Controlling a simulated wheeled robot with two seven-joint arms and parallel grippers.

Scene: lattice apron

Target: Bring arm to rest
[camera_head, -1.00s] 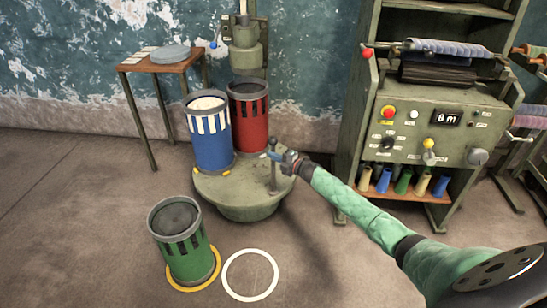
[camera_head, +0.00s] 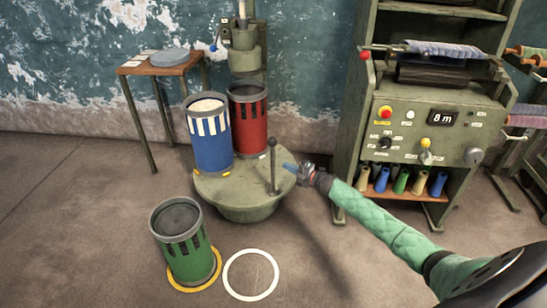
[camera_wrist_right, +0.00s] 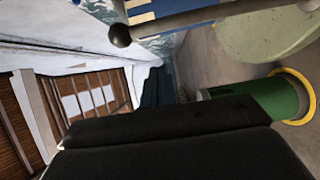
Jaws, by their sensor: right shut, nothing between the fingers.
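My right gripper (camera_head: 290,168) is shut and empty, at the right edge of the round green turntable (camera_head: 240,211). It is just right of the upright lever (camera_head: 273,168) with a dark ball knob, and a small gap shows between them. In the right wrist view the lever (camera_wrist_right: 185,19) crosses the top, with its knob at the left end. The dark fingers (camera_wrist_right: 170,140) fill the bottom of that view. My right arm, in a green quilted sleeve, reaches in from the lower right. My left gripper is not in view.
A blue can (camera_head: 210,140) and a red can (camera_head: 250,125) stand on the turntable. A green can (camera_head: 182,245) stands on a yellow floor ring, beside an empty white ring (camera_head: 226,277). A control cabinet (camera_head: 352,150) stands right; a small table (camera_head: 135,69) stands back left.

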